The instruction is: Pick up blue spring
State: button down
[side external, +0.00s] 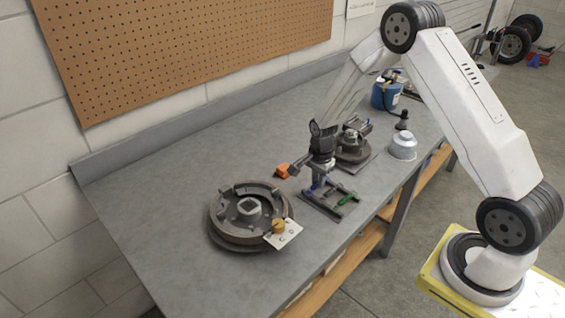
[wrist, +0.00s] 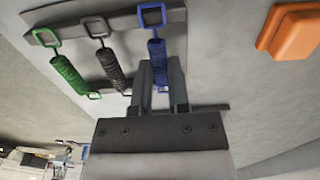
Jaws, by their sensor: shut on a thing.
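The blue spring (wrist: 157,50) has a square loop at its top end and shows in the wrist view between the fingers of my gripper (wrist: 158,68). My gripper is shut on its coiled body. In the side external view my gripper (side external: 319,180) points down at the rack, and the blue spring (side external: 314,187) is a small blue patch under it, partly hidden by the fingers. A black spring (wrist: 110,64) and a green spring (wrist: 68,73) lie to the left of the blue one in the wrist view, by the grey rack bar (wrist: 118,23).
An orange block (side external: 282,171) lies left of the rack. A round brake drum assembly (side external: 248,215) stands nearer the front left. A vise-like device (side external: 352,145), a grey-white pot (side external: 403,146) and a blue canister (side external: 385,95) stand behind. The table's left part is clear.

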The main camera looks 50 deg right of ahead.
jog(key=shift+r, duration=0.2)
jog(key=shift+r, duration=1.45)
jog(key=s+r, duration=0.1)
jog(key=r, duration=0.1)
jog(key=s+r, duration=0.1)
jog(key=s, duration=0.1)
jog(key=s+a+r, duration=0.1)
jog(key=r, duration=0.1)
jog(key=shift+s+r, duration=0.3)
jog(key=shift+s, duration=0.05)
jog(key=s+a+r, duration=0.1)
jog(key=s+r, duration=0.3)
jog(key=s, duration=0.5)
jog(key=shift+a, duration=0.4)
jog(key=shift+r, duration=0.15)
jog(key=shift+r, duration=1.5)
